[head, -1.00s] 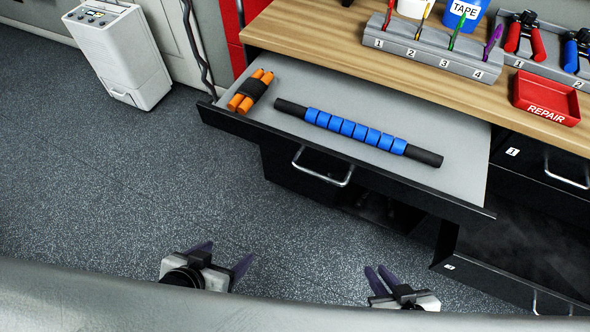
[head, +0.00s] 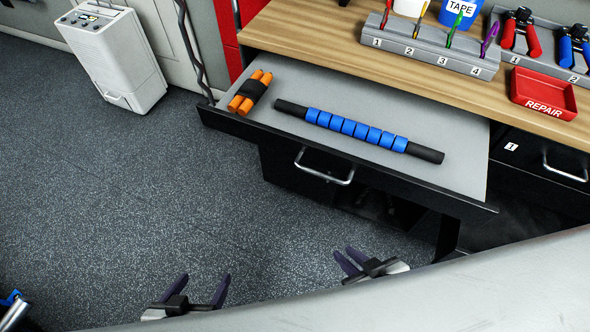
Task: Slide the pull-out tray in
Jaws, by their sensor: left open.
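The pull-out tray (head: 290,152) is a grey shelf with a dark front edge, extended from under the wooden worktop. A blue-and-black massage roller (head: 355,130) and strapped orange-handled grips (head: 250,92) lie on it. My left gripper (head: 204,280) is open and empty over the floor, in front of and below the tray. My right gripper (head: 347,254) is also low in front of the tray, apart from it; its two fingers show close together at an angle, and how far they are parted is unclear. Nothing shows between them.
A drawer handle (head: 325,168) juts out below the tray. The worktop (head: 330,40) holds a numbered rack (head: 430,45), a red REPAIR bin (head: 544,95) and pliers. A white dehumidifier-like unit (head: 115,58) stands at the back left. The floor (head: 130,200) left of the tray is clear.

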